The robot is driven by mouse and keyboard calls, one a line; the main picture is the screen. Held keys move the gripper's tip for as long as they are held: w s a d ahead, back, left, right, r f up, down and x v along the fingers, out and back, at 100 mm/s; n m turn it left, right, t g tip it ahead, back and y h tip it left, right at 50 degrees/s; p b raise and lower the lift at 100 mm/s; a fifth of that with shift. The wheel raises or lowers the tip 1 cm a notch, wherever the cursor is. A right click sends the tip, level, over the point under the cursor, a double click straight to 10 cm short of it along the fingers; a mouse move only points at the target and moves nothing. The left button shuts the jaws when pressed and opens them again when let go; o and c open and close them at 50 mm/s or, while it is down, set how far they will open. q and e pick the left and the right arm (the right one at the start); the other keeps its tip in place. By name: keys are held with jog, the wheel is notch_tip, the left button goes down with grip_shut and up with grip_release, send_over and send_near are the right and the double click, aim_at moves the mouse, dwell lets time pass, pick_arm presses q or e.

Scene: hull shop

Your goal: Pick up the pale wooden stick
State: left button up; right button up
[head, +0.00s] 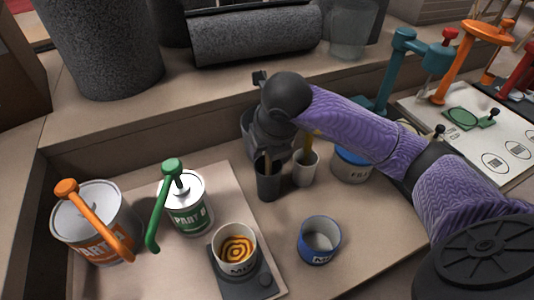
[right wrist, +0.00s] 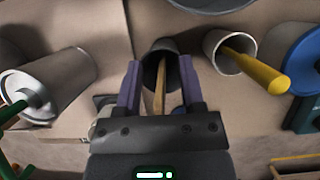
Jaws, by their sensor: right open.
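The pale wooden stick (head: 267,163) stands in a dark grey cup (head: 268,185), its top up by my right gripper. In the right wrist view the stick (right wrist: 160,92) rises out of the dark cup (right wrist: 152,74) toward the camera, between the two purple fingers. My right gripper (head: 266,145) is open, above the cup, and bare space shows between the stick and each finger (right wrist: 160,80). In the head view the gripper and wrist partly hide the fingers. My left gripper is in neither view.
A white cup (head: 305,172) with a yellow-handled tool (right wrist: 262,74) stands close beside the dark cup. A blue-rimmed tin (head: 351,168) is behind my arm. Pump cans (head: 190,215), a cup of orange swirl on a scale (head: 262,281) and a blue cup (head: 320,252) stand nearer.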

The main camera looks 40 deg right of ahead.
grip_shut()
jog(key=shift+r, duration=0.1)
